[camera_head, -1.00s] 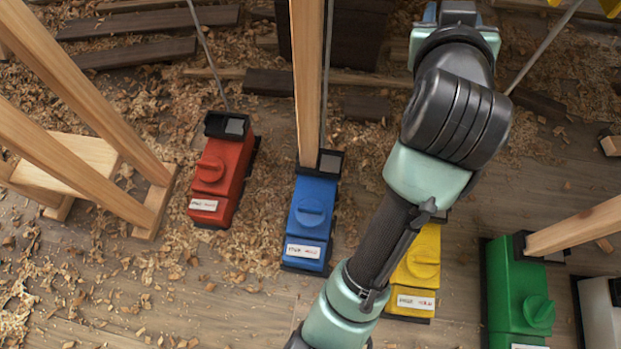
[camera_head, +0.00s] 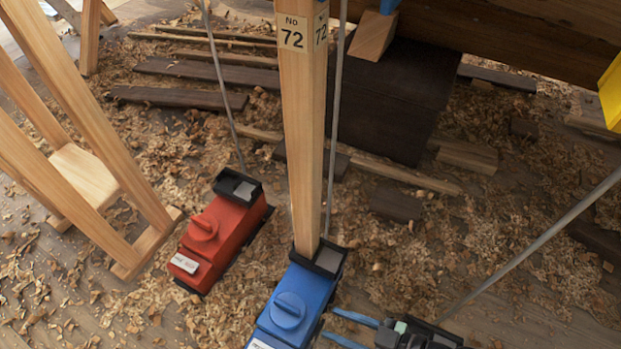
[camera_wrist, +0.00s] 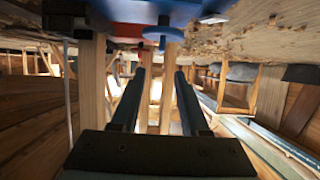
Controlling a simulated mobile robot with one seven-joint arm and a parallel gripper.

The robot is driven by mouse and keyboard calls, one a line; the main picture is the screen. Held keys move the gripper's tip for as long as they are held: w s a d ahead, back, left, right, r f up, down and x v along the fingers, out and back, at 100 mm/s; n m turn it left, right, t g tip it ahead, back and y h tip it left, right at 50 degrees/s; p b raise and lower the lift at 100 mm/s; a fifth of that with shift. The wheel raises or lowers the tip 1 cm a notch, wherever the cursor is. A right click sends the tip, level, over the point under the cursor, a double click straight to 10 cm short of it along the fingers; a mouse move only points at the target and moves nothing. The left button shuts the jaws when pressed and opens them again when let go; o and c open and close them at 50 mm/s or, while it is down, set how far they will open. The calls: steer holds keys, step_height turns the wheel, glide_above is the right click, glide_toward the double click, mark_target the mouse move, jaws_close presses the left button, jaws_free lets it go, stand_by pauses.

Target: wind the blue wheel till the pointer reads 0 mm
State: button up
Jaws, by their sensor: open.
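The blue wheel (camera_head: 289,309) is a round knob with a raised grip bar on top of the blue box (camera_head: 306,287), at the foot of a wooden post. In the wrist view the wheel (camera_wrist: 163,35) shows nearly edge-on, beyond the fingertips and higher in the picture. My gripper (camera_head: 330,325) is open, just right of the blue box, with its fingers pointing left toward it. In the wrist view my gripper (camera_wrist: 160,74) has a clear gap between its fingers and holds nothing. I cannot make out a pointer or a mm scale in either view.
The wooden post (camera_head: 302,120), labelled No 72, rises from the blue box. A red box (camera_head: 221,236) with its own wheel stands left. A thin rod (camera_head: 540,240) slants up at right. Wooden trestle legs (camera_head: 75,120) stand at left; shavings and planks cover the floor.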

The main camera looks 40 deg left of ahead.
mark_target(289, 307)
steer(key=b+x, duration=0.7)
steer(key=x, duration=0.6)
steer(key=shift+s, duration=0.15)
steer(key=shift+c, duration=0.2)
jaws_close()
